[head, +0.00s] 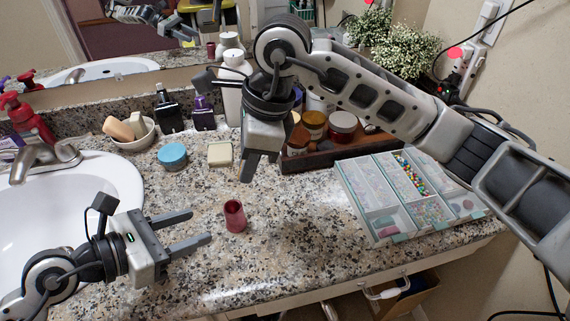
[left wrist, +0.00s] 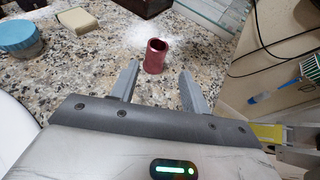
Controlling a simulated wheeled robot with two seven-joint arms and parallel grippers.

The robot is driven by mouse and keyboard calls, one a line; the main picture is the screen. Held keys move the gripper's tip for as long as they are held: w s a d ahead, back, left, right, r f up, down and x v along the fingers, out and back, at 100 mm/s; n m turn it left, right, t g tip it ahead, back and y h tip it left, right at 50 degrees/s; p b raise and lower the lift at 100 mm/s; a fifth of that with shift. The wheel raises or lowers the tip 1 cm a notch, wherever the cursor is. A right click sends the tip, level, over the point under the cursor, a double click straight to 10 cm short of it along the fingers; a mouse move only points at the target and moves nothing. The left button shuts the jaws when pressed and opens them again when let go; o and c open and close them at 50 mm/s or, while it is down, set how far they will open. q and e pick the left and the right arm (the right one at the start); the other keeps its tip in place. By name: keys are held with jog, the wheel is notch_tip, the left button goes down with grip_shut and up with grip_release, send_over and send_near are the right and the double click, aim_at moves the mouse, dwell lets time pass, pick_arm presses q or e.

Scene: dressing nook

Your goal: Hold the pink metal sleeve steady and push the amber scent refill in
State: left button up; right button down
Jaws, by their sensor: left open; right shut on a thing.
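The pink metal sleeve (head: 235,216) stands upright on the granite counter, its open top showing. In the left wrist view the sleeve (left wrist: 155,57) appears just beyond the gap between the fingertips. My left gripper (head: 201,227) is open and empty, left of the sleeve, its fingers pointing toward it without touching. My right gripper (head: 249,168) points down above and behind the sleeve. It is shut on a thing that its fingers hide. I cannot make out the amber scent refill in either view.
A white sink (head: 118,190) lies at left. A cream soap block (head: 220,153) and blue round tin (head: 172,156) stand behind the sleeve. A compartmented bead box (head: 370,221) and a brown tray of jars (head: 322,158) lie to the right. Counter around the sleeve is clear.

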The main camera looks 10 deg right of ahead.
aim_at(244, 219)
pick_arm(q)
jog(key=shift+d, duration=0.1)
jog(key=x, duration=1.1)
jog(key=shift+w+d+f, duration=0.1)
jog(key=shift+w+d, duration=0.15)
jog(key=shift+d, duration=0.1)
pick_arm(e)
jog(key=a+m, duration=0.1)
jog(key=a+r+m+t, duration=0.1)
jog(key=m, duration=0.1)
jog(key=shift+w+a, duration=0.1)
jog(key=shift+a, duration=0.2)
pick_arm(q)
jog(key=c, duration=0.8)
jog(key=shift+c, duration=0.2)
pick_arm(e)
jog(key=shift+a+f+n+g+h, duration=0.2)
jog(key=shift+f+n+h, duration=0.3)
jog(key=shift+f, duration=0.85)
jog(key=shift+a+f+n+g+h, duration=0.25)
jog(key=shift+f+h, duration=0.4)
jog(key=shift+f, duration=0.7)
jog(key=shift+a+f+n+g+h, duration=0.1)
jog(key=shift+f+n+g+h, duration=0.3)
jog(key=shift+f, duration=0.95)
